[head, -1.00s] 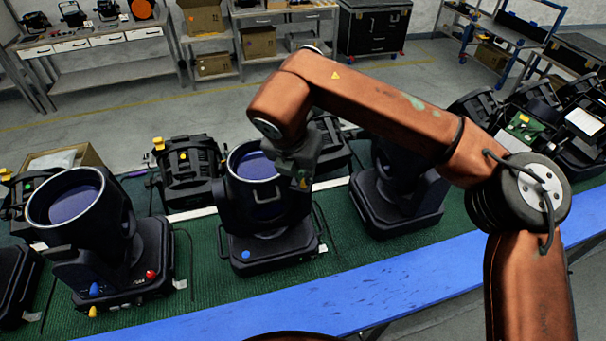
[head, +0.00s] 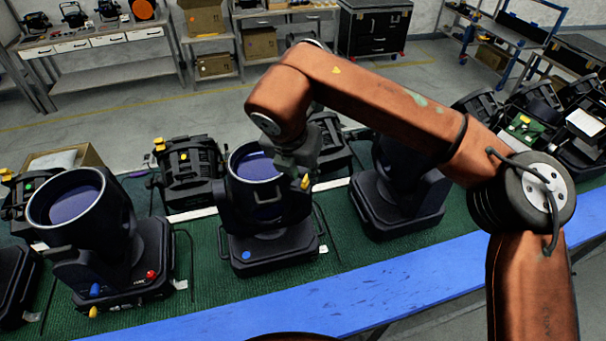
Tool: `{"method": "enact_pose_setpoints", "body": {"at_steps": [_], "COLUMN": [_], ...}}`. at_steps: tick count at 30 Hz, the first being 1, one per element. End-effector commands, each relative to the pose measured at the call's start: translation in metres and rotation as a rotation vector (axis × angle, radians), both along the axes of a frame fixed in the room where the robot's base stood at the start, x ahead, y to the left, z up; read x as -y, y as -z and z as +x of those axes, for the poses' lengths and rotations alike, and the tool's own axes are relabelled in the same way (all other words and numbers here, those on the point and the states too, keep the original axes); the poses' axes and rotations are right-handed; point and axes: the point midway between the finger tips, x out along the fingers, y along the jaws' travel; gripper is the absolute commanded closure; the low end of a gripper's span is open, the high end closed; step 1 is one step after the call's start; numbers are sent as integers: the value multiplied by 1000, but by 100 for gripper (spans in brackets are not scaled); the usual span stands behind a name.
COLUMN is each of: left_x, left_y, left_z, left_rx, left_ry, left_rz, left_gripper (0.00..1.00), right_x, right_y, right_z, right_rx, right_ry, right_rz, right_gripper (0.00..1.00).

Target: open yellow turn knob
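A black par can (head: 262,205) with a blue lens stands in the middle of the green mat, its lens facing up. A small yellow knob (head: 305,183) shows at its right side. My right gripper (head: 300,167) is dark and points down right at the knob, at the can's upper right side. Its fingers blend with the black housing, so I cannot tell whether they are open or shut, or touch the knob. My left gripper is not in view.
Another par can (head: 90,240) stands at the left, with a blue knob (head: 96,290), a red knob (head: 151,274) and a yellow knob (head: 93,312). A third can (head: 397,195) stands close on the right, under my arm. The blue table edge (head: 400,285) is clear.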

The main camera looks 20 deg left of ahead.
Motion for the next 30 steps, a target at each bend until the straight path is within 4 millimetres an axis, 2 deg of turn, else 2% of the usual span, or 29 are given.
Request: {"method": "enact_pose_setpoints", "body": {"at_steps": [9,15,21,30], "left_x": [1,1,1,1], "left_y": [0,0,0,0], "left_z": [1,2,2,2], "left_rx": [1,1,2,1], "left_ry": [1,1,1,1], "left_rz": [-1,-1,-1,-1], "left_gripper": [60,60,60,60], "right_x": [-1,-1,-1,-1], "right_y": [-62,-89,-98,-98], "right_z": [-25,-36,-41,-41], "right_rx": [3,1,0,-1], "right_ry": [1,1,0,0], "right_rz": [3,1,0,0], "right_gripper": [76,76,76,76]}}
